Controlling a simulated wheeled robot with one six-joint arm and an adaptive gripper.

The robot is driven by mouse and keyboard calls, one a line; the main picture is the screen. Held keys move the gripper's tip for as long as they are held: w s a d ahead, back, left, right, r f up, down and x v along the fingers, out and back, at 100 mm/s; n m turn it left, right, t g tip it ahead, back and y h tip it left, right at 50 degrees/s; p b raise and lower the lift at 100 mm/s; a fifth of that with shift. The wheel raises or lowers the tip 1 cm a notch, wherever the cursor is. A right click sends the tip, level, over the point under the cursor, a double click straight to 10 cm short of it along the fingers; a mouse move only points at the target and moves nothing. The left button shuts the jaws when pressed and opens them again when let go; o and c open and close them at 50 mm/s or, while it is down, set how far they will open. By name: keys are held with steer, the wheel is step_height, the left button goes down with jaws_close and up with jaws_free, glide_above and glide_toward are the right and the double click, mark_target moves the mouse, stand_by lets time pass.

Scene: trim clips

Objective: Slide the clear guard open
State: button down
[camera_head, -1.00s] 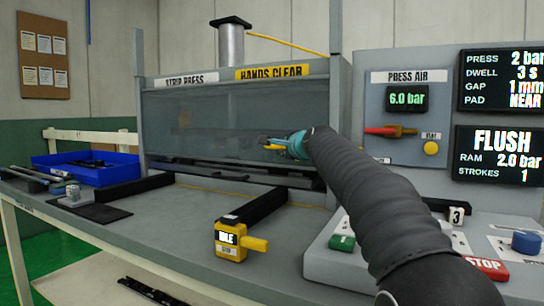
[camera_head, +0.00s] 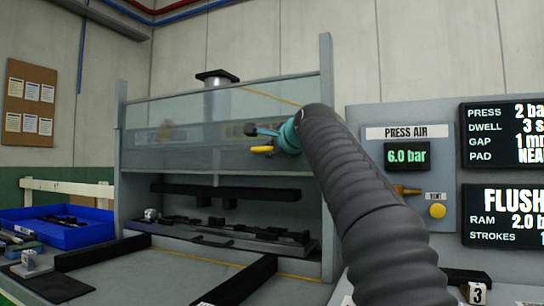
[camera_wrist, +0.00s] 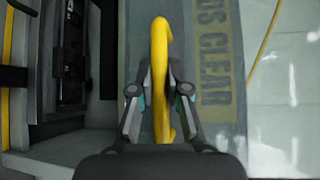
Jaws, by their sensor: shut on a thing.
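The clear guard (camera_head: 185,142) is a see-through panel on the front of the strip press. It stands raised, with its lower edge well above the bench and the press opening uncovered below it. Its yellow handle (camera_head: 262,149) is near its right end. My gripper (camera_head: 264,136) is at the handle; in the wrist view the yellow handle (camera_wrist: 160,75) stands between the two fingers of my gripper (camera_wrist: 160,88), which are shut on it. The guard (camera_wrist: 215,125) shows there with the HANDS CLEAR sign behind it.
Inside the press, a dark bar (camera_head: 225,191) hangs above a black bed (camera_head: 240,233) with small parts. A blue bin (camera_head: 60,230) stands at left. The press air panel (camera_head: 408,165) and dark screens are at right. Wall space above the guard is clear.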

steer(key=c, duration=1.1)
jaws_free()
steer(key=shift+c, duration=0.2)
steer(key=v, duration=1.2)
